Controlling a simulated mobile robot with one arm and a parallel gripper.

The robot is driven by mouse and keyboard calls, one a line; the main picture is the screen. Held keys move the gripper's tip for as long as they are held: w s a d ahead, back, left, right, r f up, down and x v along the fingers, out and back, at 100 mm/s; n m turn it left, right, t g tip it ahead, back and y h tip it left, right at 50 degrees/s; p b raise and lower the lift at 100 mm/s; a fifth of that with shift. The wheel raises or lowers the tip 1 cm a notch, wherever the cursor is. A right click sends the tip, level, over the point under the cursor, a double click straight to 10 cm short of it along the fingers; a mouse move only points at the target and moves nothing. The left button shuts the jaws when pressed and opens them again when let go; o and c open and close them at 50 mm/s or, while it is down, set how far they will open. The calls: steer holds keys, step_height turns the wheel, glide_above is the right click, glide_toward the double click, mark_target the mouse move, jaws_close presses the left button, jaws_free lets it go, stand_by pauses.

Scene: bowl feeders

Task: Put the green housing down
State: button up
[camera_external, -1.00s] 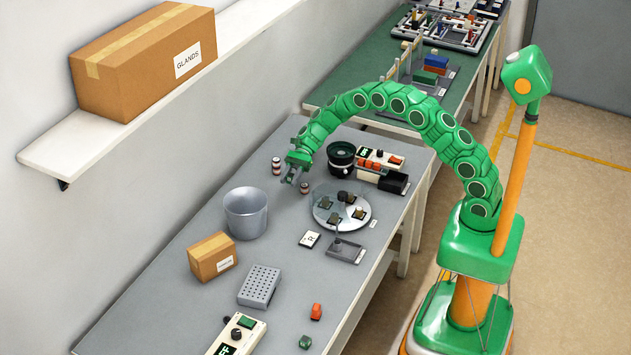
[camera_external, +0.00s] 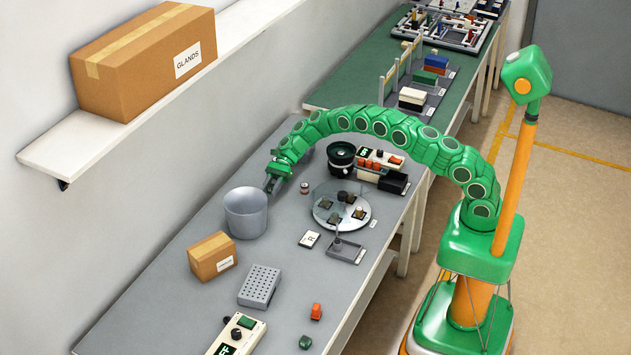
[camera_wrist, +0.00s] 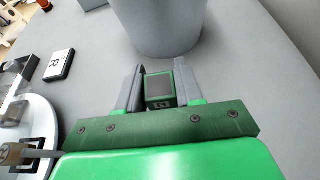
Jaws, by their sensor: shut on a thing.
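My gripper (camera_external: 272,184) is low over the grey table, just behind the grey bucket (camera_external: 246,212) in the outside view. In the wrist view its two grey fingers (camera_wrist: 158,90) are shut on the green housing (camera_wrist: 160,87), a small green block with a dark grey face. The bucket (camera_wrist: 158,25) stands just beyond the fingertips there. The housing cannot be made out in the outside view. Whether its underside touches the table (camera_wrist: 235,75) is hidden.
A carton (camera_external: 212,257), a perforated block (camera_external: 259,286) and a green piece (camera_external: 305,342) are farther forward.

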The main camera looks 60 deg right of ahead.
mark_target(269, 202)
steer(key=shift+w+a+f, duration=0.1)
steer(key=shift+w+f, duration=0.2)
steer(key=shift+f, duration=0.05)
steer(key=shift+w+f, duration=0.3)
steer(key=shift+f, duration=1.55)
steer(key=shift+f, duration=0.15)
steer(key=o, duration=1)
